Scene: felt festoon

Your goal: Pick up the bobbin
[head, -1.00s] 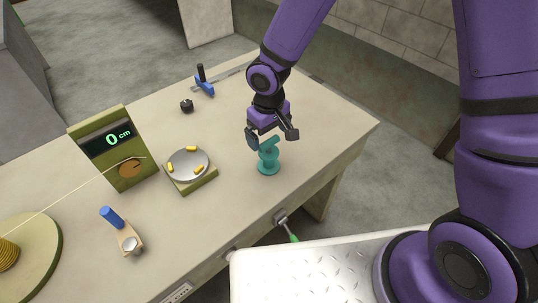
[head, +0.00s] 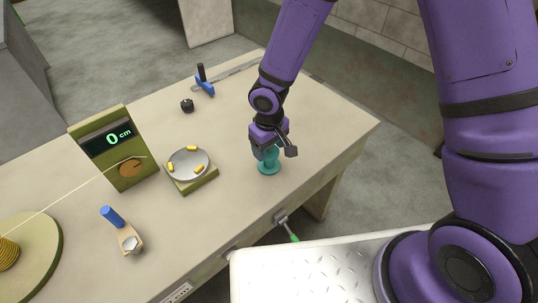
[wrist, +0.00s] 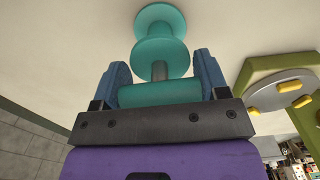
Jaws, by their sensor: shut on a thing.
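The teal bobbin (head: 269,166) stands upright on the table, with a round base, a rounded body and a bar across its top. In the wrist view the bobbin (wrist: 160,50) shows its discs, a short dark stem and the teal crossbar. My gripper (head: 266,151) is over the bobbin from above and hides its upper part in the head view. In the wrist view the blue fingers of my gripper (wrist: 161,72) are shut on the crossbar, one at each end. The base appears to rest on the table.
A scale (head: 191,184) with yellow pieces on its plate stands left of the bobbin. The table (head: 235,225) is clear around the bobbin.

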